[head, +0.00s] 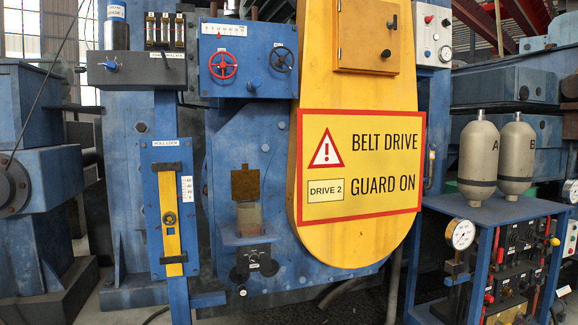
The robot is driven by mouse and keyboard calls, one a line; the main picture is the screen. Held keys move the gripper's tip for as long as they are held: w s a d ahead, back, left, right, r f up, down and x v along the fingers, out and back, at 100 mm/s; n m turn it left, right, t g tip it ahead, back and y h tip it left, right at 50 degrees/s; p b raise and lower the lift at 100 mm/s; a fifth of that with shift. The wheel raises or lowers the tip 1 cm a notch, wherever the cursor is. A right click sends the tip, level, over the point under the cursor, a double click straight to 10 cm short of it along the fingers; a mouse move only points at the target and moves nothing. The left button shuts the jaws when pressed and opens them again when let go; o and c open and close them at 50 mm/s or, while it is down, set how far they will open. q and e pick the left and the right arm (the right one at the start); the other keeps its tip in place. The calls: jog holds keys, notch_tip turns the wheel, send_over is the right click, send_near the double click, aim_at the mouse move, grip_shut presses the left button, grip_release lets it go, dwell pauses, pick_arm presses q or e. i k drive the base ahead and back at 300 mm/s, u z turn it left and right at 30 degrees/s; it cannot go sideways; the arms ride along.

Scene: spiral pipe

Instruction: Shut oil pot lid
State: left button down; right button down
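A small oil pot (249,216) with a pale, cloudy body sits on a little blue shelf in the middle of the blue machine panel. Its brass-coloured lid (245,183) stands upright above the pot, so the lid looks open. The hinge is too small to make out. Neither of my grippers is in the head view, and nothing covers the pot or its lid.
A yellow belt guard (350,60) with a warning sign (361,165) stands close right of the pot. A yellow roll lock lever (169,215) is to the left. Red (223,66) and black (281,58) handwheels are above. A black knob block (254,264) sits below the shelf.

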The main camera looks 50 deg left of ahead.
aim_at(244, 182)
jog(key=i, duration=0.35)
jog(key=u, duration=2.5)
jog(key=i, duration=1.35)
jog(key=z, duration=1.85)
